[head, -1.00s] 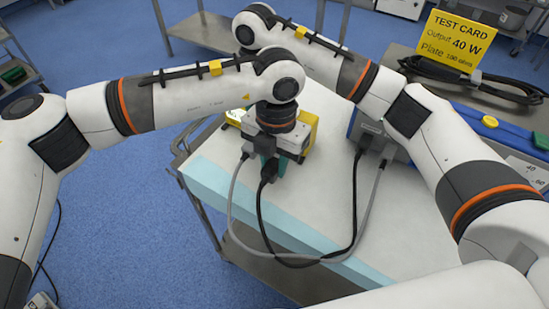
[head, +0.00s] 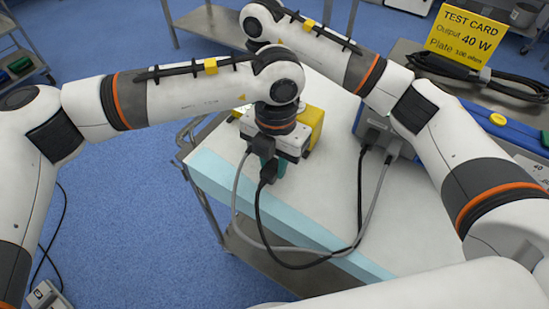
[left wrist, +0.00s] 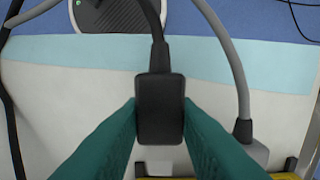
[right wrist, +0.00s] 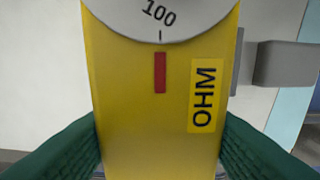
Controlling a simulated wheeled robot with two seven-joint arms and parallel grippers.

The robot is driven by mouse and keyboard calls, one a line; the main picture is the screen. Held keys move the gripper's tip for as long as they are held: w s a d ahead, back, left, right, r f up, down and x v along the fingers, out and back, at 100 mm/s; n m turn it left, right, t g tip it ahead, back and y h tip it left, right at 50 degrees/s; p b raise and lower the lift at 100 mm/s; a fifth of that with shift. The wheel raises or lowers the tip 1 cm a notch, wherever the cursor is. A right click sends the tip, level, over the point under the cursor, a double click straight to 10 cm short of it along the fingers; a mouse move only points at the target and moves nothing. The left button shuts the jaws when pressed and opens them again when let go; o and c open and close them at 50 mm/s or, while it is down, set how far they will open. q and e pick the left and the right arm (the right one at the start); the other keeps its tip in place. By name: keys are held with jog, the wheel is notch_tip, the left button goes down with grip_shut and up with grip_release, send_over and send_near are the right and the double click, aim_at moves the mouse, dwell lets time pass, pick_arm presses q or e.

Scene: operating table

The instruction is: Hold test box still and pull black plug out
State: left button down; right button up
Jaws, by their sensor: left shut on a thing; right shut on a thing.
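The yellow test box (head: 315,122) stands on the white table top, partly hidden behind my left wrist in the head view. Its dial, red mark and OHM label fill the right wrist view (right wrist: 158,100). My right gripper (right wrist: 160,145) is shut on the box, one green finger on each side. The black plug (left wrist: 160,110), with its cable running away from the box, is between the green fingers of my left gripper (left wrist: 160,130), shut on it; it also shows in the head view (head: 268,172).
A grey plug (left wrist: 245,132) with a grey cable sits right beside the black plug. Both cables loop over the table's front edge to a blue-sided unit (head: 372,128) at right. The middle of the white table (head: 325,200) is clear.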

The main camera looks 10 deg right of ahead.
pick_arm(q)
jog(key=shift+s+a+r, duration=0.25)
jog(key=shift+r, duration=1)
jog(key=shift+s+a+r, duration=0.2)
jog(key=shift+r, duration=1.1)
jog(key=shift+s+a+r, duration=0.25)
jog(key=shift+r, duration=1)
pick_arm(e)
jog(key=o, duration=1.3)
notch_tip(320, 180, up, 12)
pick_arm(q)
jog(key=shift+s+f, duration=0.1)
